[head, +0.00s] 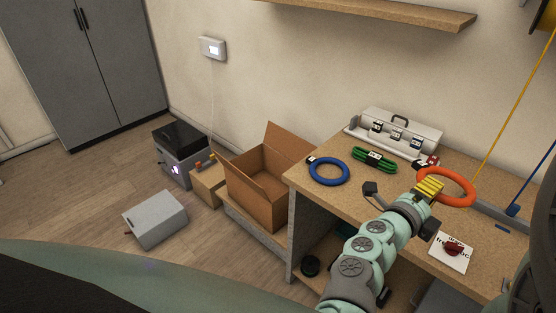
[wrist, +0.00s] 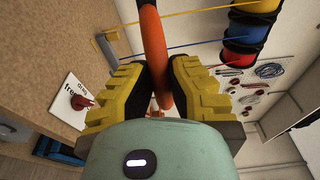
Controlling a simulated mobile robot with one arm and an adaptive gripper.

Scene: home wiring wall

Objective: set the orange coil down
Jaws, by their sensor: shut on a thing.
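The orange coil (head: 458,198) is a thick ring held at the end of my arm, over the right part of the wooden workbench (head: 400,187) in the head view. My gripper (head: 430,187) has yellow ridged fingers and is shut on the coil's left edge. In the wrist view the orange coil (wrist: 155,60) runs down between the two yellow fingers (wrist: 158,95). I cannot tell from the head view how far the coil is above the bench top.
A blue coil (head: 329,184), a green cable bundle (head: 374,160) and a grey toolbox (head: 400,132) stand on the bench. A paper sheet (head: 462,258) with a red item lies near its front. An open cardboard box (head: 262,190) stands left of the bench. Yellow and blue cords hang at right.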

